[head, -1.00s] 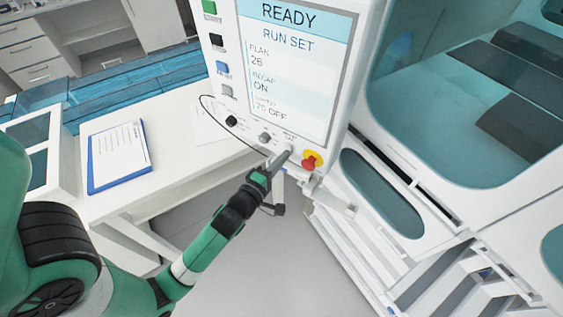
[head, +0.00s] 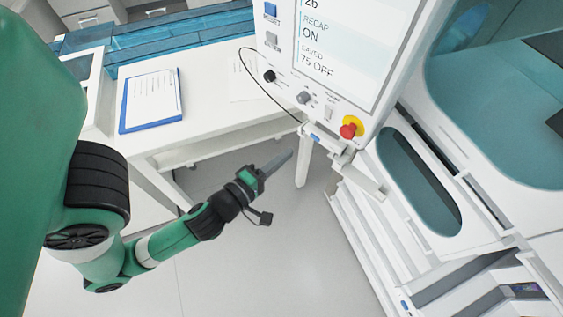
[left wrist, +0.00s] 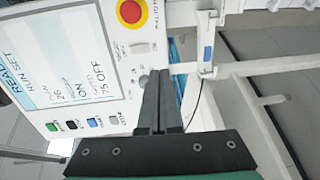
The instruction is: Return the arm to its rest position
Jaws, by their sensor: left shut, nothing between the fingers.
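My left arm is green and black and comes in from the left in the head view. Its gripper (head: 278,162) is shut and empty, held over the grey floor below the control panel (head: 345,45), apart from it. In the left wrist view the shut fingers (left wrist: 159,85) point toward the panel (left wrist: 70,60), which appears turned on its side. My right gripper is in neither view.
The panel carries a red emergency button (head: 350,127) on a yellow base, which also shows in the left wrist view (left wrist: 131,11). A white table (head: 205,110) holds a blue clipboard (head: 151,100). A white machine (head: 500,200) stands at the right.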

